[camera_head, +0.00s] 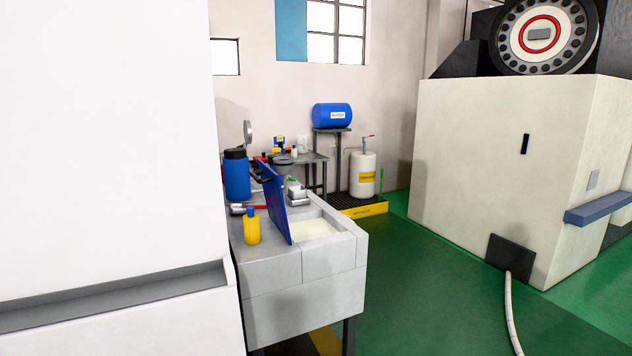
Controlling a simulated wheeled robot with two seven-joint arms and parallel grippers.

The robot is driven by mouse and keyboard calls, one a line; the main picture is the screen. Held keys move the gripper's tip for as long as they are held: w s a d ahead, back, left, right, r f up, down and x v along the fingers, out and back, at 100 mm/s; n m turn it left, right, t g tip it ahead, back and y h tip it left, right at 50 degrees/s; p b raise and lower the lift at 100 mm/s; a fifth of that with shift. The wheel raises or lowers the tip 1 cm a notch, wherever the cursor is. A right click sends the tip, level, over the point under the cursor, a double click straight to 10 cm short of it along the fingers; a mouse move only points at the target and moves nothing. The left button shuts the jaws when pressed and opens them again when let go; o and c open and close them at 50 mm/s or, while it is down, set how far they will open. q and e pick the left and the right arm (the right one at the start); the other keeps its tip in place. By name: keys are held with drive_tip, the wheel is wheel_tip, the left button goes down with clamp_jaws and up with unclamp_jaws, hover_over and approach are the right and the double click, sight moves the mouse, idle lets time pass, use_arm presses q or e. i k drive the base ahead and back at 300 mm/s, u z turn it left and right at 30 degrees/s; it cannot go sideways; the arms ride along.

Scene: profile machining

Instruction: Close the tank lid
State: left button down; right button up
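The tank (335,262) is a grey box on legs, built into the end of a grey bench. Its opening is at the top, with pale liquid or a pale inner surface (314,229) showing inside. The blue tank lid (274,203) stands open, nearly upright and seen almost edge-on, along the left side of the opening. Neither of my grippers is in view.
A yellow bottle (252,227) stands left of the lid, with a blue container (237,175) behind it. A large white cabinet (110,150) fills the left. A cream machine (510,170) stands right, with a hose (509,310). Green floor between is clear.

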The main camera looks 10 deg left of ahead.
sight(270, 180)
drive_tip(key=z, duration=0.15)
drive_tip(key=k, duration=0.45)
drive_tip(key=z, duration=0.85)
drive_tip(key=i, duration=2.05)
drive_tip(key=u, duration=1.55)
drive_tip(key=i, duration=0.7)
drive_tip(key=u, duration=0.65)
